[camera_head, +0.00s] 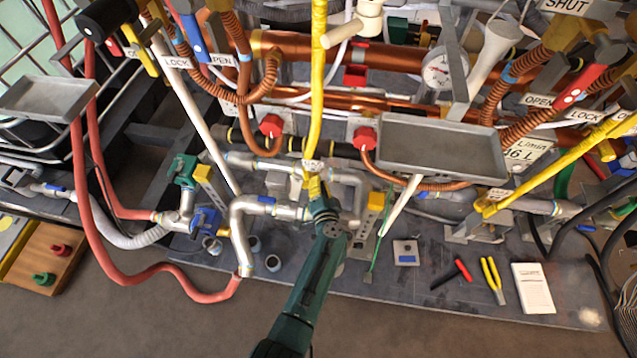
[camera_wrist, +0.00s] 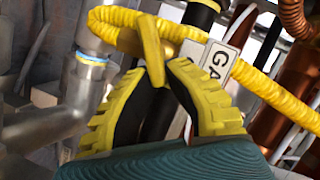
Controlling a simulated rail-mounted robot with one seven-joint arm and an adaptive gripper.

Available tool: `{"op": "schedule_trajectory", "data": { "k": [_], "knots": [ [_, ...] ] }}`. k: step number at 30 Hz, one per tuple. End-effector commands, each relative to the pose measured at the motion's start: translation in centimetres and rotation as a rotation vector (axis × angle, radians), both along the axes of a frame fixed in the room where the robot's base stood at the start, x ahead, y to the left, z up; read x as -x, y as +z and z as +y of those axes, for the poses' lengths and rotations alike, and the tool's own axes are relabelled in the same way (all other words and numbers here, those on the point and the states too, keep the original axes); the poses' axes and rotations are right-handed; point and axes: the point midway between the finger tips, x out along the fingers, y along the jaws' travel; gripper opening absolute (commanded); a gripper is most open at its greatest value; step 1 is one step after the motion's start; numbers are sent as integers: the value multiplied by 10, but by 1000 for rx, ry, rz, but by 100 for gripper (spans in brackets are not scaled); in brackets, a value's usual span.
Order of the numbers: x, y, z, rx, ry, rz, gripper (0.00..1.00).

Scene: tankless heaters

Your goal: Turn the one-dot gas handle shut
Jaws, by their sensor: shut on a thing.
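My gripper (camera_wrist: 160,72) has yellow ribbed fingers closed on a yellow handle (camera_wrist: 152,42) that stands up between the fingertips in the wrist view. No dot mark is readable on it. The yellow gas hose (camera_wrist: 265,88) curves behind the handle and runs off to the right. A white tag (camera_wrist: 218,60) with the letters "GA" visible hangs just right of the handle, partly hidden. In the head view my gripper (camera_head: 316,188) is at the lower end of the upright yellow hose (camera_head: 317,90); my arm and gripper hide the handle there.
Bent silver pipes (camera_head: 243,228) stand left of my gripper. A yellow block (camera_head: 375,202) stands close on its right. A grey tray (camera_head: 430,150) projects at upper right.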

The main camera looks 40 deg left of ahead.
Motion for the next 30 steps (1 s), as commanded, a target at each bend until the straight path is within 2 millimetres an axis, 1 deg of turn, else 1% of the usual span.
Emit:
{"op": "schedule_trajectory", "data": {
  "k": [1, 8, 9, 13, 22, 24, 26, 28, 30],
  "knots": [
    [2, -4, -1, 4, 1, 6, 0],
    [2, -4, 0, 4, 1, 5, 0],
    [2, -4, 0, 4, 1, 5, 17],
    [2, -3, 0, 3, 1, 4, 42],
    [1, -1, 0, 2, 0, 1, 42],
    [1, 3, 0, 1, 2, 0, 42],
    [1, 9, 1, 3, 4, -2, 42],
    [2, 19, 1, 2, 4, -3, 42],
    [1, 34, 1, 2, 3, -6, 42]
  ]
}}
